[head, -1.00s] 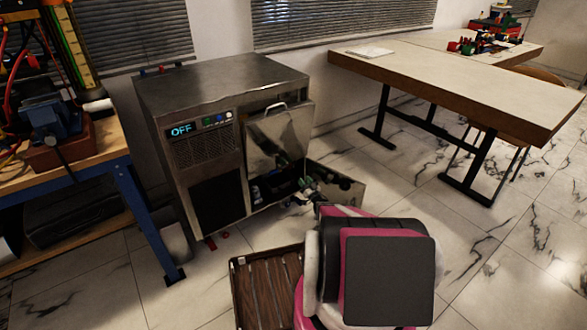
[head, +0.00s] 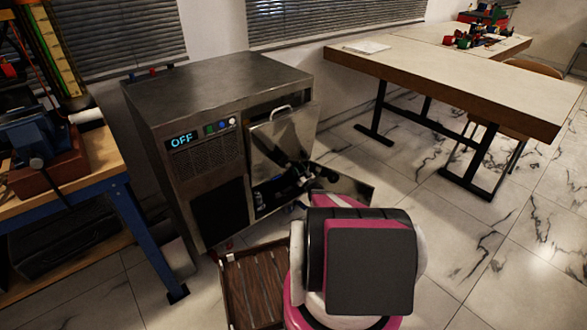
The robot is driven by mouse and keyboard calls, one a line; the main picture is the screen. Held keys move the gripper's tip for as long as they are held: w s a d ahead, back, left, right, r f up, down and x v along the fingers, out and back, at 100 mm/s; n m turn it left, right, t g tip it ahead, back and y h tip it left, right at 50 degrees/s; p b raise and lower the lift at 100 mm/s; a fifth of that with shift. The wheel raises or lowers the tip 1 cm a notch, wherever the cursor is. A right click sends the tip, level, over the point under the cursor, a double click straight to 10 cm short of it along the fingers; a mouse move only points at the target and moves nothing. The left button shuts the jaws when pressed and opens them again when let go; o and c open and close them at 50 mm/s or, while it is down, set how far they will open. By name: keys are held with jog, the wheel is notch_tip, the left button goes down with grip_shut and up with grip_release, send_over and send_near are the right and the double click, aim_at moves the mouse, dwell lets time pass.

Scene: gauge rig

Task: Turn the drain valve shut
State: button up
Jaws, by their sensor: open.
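A metal cabinet (head: 215,85) stands left of the middle, with a display (head: 181,141) reading OFF. Its front hatch (head: 285,135) with a bar handle stands at the open compartment (head: 268,195), which is dark inside. Small red parts (head: 226,246) show low at the cabinet's foot; I cannot tell whether one is the drain valve. No valve handle can be made out clearly. My gripper (head: 298,176) is at the compartment's mouth, small and dark in the picture. It is open, and I see nothing held in it. My own arm and body hide part of the opening.
A blue-legged workbench (head: 128,215) stands close on the left. A long table (head: 470,85) stands at the right. The marble floor (head: 480,245) at the right is clear.

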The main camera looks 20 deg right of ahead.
grip_shut()
jog(key=shift+m+h, duration=0.4)
jog(key=m+h, duration=0.1)
jog(key=m, duration=0.2)
jog(key=m+h, duration=0.2)
jog(key=m, duration=0.1)
jog(key=m+h, duration=0.1)
jog(key=m, duration=0.3)
jog(key=shift+a+r+h, duration=0.15)
jog(key=shift+r+h, duration=0.05)
jog(key=shift+h, duration=0.2)
jog(key=m+g, duration=0.1)
jog(key=m, duration=0.1)
jog(key=m+h, duration=0.1)
jog(key=m, duration=0.2)
jog(key=shift+g, duration=0.4)
jog(key=shift+w+m+g+h, duration=0.1)
jog(key=shift+m+g+h, duration=0.2)
jog(key=shift+m, duration=0.75)
jog(key=shift+w+m+g+h, duration=0.15)
jog(key=shift+m+g, duration=0.25)
jog(key=shift+m, duration=0.65)
